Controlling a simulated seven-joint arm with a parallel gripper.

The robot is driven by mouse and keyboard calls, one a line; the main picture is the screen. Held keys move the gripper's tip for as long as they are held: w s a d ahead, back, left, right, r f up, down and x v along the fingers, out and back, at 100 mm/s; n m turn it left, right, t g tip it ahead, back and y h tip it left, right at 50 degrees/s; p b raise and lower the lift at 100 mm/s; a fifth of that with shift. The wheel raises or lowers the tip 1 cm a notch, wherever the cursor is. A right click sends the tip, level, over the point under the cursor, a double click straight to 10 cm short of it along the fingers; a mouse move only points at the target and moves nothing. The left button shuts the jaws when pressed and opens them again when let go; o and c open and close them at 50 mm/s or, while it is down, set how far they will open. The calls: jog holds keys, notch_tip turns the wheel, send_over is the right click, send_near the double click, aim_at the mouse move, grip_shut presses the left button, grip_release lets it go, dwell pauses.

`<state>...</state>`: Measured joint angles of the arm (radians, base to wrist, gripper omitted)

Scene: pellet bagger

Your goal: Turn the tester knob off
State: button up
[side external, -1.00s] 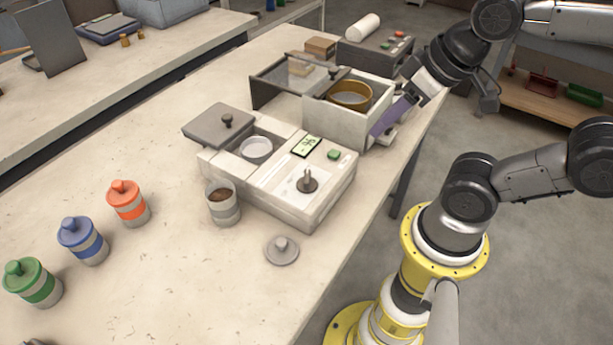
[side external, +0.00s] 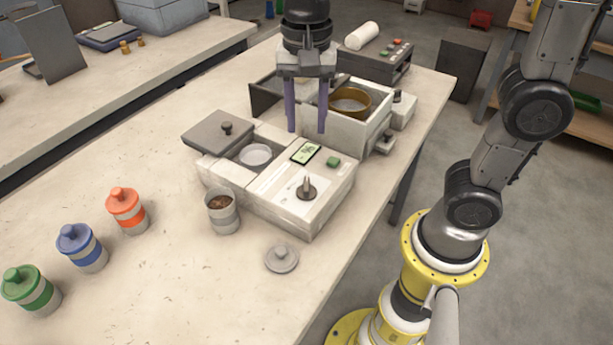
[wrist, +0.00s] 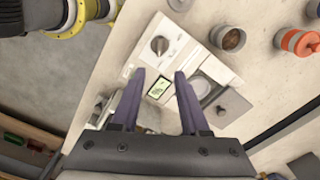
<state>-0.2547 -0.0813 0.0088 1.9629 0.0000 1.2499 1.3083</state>
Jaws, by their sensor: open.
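The tester (side external: 285,219) is a pale box on the bench with a lit display (side external: 305,152), a green button (side external: 333,161) and a dark knob (side external: 306,189) on a white plate. The knob also shows in the wrist view (wrist: 159,45), ahead of the fingertips. My gripper (side external: 306,132) points down with two purple fingers apart and nothing between them. It hangs above the back of the tester, behind the display, not touching the knob. In the wrist view my gripper (wrist: 160,73) has the display between its fingers.
An open cup of dark pellets (side external: 222,212) and a loose grey lid (side external: 281,257) stand in front of the tester. A box with a brass sieve (side external: 350,102) stands behind. Orange, blue and green lidded jars stand left.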

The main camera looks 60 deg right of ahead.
aim_at(307, 183)
notch_tip(307, 183, down, 14)
jog(key=shift+r, duration=0.1)
dwell(0.5)
grip_shut()
